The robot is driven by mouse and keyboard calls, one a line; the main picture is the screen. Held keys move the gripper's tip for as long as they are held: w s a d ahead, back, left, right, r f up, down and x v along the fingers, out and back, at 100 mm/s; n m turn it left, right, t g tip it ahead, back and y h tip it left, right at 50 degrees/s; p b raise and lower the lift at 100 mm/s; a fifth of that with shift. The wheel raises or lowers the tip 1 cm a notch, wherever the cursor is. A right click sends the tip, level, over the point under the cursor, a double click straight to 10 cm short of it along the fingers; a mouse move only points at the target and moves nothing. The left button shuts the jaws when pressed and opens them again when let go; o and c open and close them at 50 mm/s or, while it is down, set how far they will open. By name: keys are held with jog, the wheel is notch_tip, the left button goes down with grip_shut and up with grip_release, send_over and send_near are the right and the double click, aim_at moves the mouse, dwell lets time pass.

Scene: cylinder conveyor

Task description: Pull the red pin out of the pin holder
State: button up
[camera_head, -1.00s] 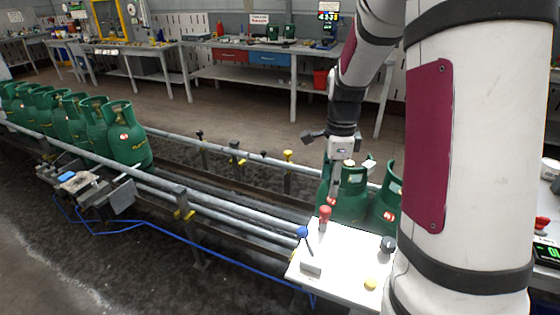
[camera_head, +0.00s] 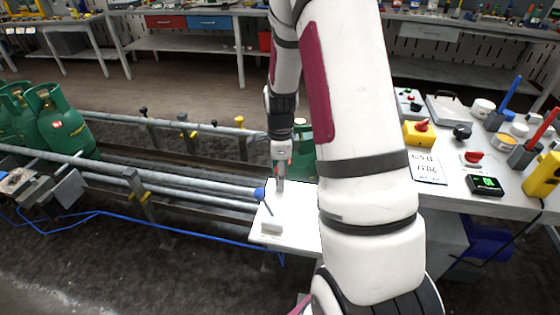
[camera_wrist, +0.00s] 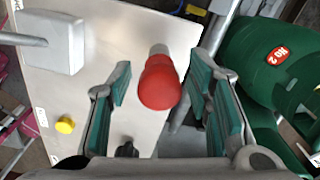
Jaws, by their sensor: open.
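The red pin (camera_wrist: 160,84) shows in the wrist view as a red knob on a short grey collar, the pin holder, on the light metal plate (camera_wrist: 110,35). My gripper (camera_wrist: 163,88) is open, with one teal-padded finger on each side of the knob and a gap on both sides. I cannot tell how far below the fingertips the knob lies. In the head view my gripper (camera_head: 280,178) points down over the white plate (camera_head: 300,222), and it mostly hides the red knob.
A grey block with a blue-knobbed lever (camera_head: 262,194) stands on the plate left of my gripper. A green cylinder (camera_wrist: 275,75) is close on the right in the wrist view. Conveyor rails (camera_head: 160,178) run left. A crowded worktable (camera_head: 480,195) stands right.

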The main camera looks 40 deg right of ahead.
jog(key=shift+f, duration=1)
grip_shut()
